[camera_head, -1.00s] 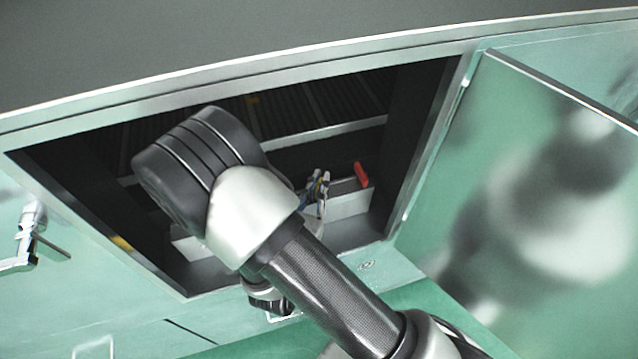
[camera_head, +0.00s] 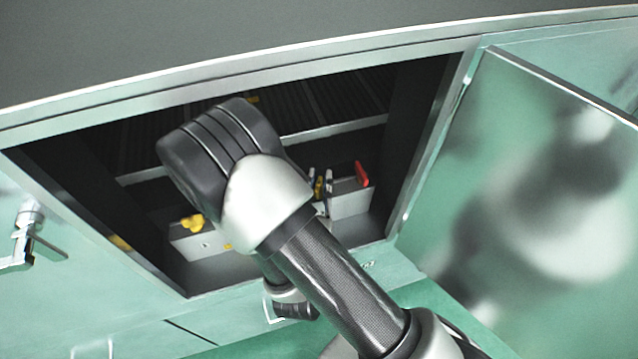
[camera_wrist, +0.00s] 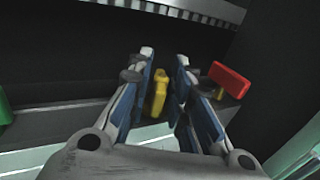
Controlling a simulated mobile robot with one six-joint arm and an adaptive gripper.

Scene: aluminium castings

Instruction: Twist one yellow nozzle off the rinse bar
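A pale bar (camera_head: 350,204) lies inside the open cabinet, perhaps the rinse bar; my arm hides its middle. A yellow nozzle (camera_wrist: 159,92) stands between the fingers of my gripper (camera_wrist: 164,85) in the wrist view. The blue-padded fingers are open, one on each side, with a visible gap on the right; contact on the left is unclear. In the head view the nozzle (camera_head: 319,187) shows as a small yellow patch between the fingertips (camera_head: 320,181). Another yellow piece (camera_head: 192,223) sits at the bar's left end.
A red piece (camera_head: 361,174) stands on the bar close right of my gripper; it also shows in the wrist view (camera_wrist: 230,79). A green piece (camera_wrist: 3,108) is at the wrist view's left edge. The cabinet's frame surrounds my arm, with an open door (camera_head: 560,170) at right.

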